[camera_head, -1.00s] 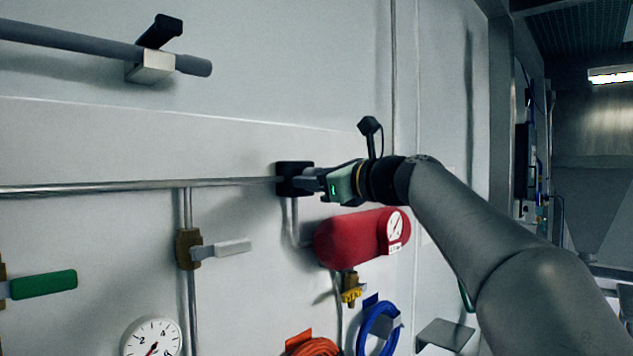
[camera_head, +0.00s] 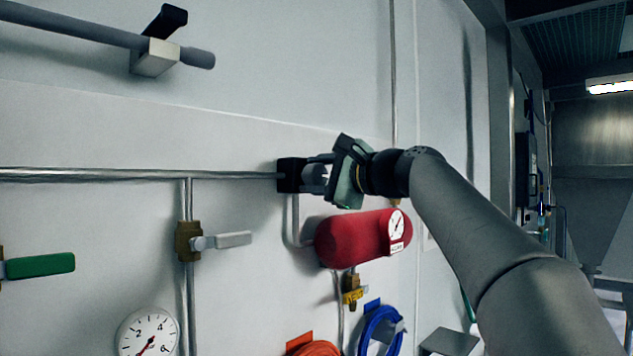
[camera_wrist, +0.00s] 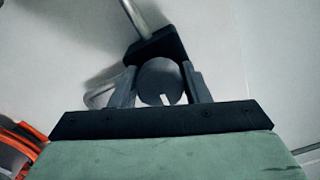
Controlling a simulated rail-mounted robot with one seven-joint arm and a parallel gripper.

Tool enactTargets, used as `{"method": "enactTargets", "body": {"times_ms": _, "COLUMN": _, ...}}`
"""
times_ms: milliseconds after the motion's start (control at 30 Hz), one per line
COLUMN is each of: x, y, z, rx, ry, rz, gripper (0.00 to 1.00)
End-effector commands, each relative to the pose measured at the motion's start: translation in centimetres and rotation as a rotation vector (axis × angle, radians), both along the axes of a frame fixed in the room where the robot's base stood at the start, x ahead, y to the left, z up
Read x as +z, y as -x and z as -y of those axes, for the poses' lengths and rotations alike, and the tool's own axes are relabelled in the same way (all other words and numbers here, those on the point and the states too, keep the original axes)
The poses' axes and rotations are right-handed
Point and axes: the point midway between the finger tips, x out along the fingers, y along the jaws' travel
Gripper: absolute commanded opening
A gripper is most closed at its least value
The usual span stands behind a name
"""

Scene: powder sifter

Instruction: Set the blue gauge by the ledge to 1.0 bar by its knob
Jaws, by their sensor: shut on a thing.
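A grey round knob (camera_wrist: 158,82) with a white mark shows in the wrist view between my two fingers. It sits on a black block (camera_head: 291,175) at the end of a horizontal pipe; the block also shows in the wrist view (camera_wrist: 158,46). My gripper (camera_head: 316,178) is shut on this knob, with one finger on each side. The knob's white mark points down in the wrist view. I cannot make out a blue gauge in either view. A white-faced gauge (camera_head: 148,333) with a red needle is at the lower left, partly cut off by the frame.
Just below my gripper is a red cylinder (camera_head: 350,240) with a small white dial (camera_head: 397,226). A brass valve with a grey lever (camera_head: 222,241) and a green lever (camera_head: 40,266) are at left. Orange (camera_head: 314,348) and blue (camera_head: 380,335) hose coils hang below. A grey ledge (camera_head: 448,341) juts out.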

Motion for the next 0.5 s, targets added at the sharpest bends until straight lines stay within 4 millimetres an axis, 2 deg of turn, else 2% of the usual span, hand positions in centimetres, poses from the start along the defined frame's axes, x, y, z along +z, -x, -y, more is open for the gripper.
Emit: {"method": "enactTargets", "body": {"times_ms": 500, "x": -0.11, "y": 0.04, "z": -0.04, "rx": 0.0, "ry": 0.158, "rz": 0.174, "gripper": 0.2}}
